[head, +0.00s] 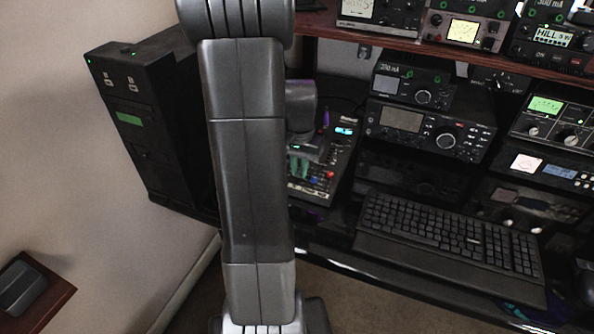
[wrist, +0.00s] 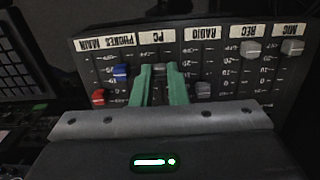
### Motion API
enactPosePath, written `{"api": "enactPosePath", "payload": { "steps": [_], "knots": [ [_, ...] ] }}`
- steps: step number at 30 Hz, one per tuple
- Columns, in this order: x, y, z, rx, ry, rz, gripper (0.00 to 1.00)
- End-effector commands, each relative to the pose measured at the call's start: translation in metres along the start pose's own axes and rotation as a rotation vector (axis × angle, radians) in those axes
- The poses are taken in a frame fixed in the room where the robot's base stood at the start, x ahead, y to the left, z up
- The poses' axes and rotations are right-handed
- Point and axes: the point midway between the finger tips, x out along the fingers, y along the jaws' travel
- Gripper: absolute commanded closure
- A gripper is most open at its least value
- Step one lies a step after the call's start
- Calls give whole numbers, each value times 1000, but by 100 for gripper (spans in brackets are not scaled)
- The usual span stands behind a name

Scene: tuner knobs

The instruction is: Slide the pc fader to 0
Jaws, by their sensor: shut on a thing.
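The mixer panel (wrist: 225,65) fills the upper wrist view, with its labels upside down. The PC label (wrist: 157,37) stands above the slot where my gripper (wrist: 159,72) is. Its two green fingers are shut on the PC fader, whose cap is mostly hidden between them. The fader's exact scale mark is hidden by the fingers. In the head view the mixer (head: 342,160) is partly behind my arm, and my gripper (head: 299,166) is over its left part.
Beside the PC slot are the blue phones fader (wrist: 121,73) and the grey radio fader (wrist: 203,90). The red main fader (wrist: 98,97), rec fader (wrist: 250,49) and mic fader (wrist: 292,47) are farther out. A keyboard (head: 450,245) lies right of the mixer.

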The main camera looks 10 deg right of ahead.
Motion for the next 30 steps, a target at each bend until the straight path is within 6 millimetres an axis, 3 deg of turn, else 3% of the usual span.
{"api": "enactPosePath", "payload": {
  "steps": [6,15,16,19,30],
  "knots": [
    [-4,0,-25,1,1,-1,100],
    [-3,0,-27,0,1,-1,100],
    [-3,0,-27,0,2,-1,85],
    [-3,0,-27,0,2,-1,65],
    [-9,0,-27,0,2,-1,65]
  ]
}}
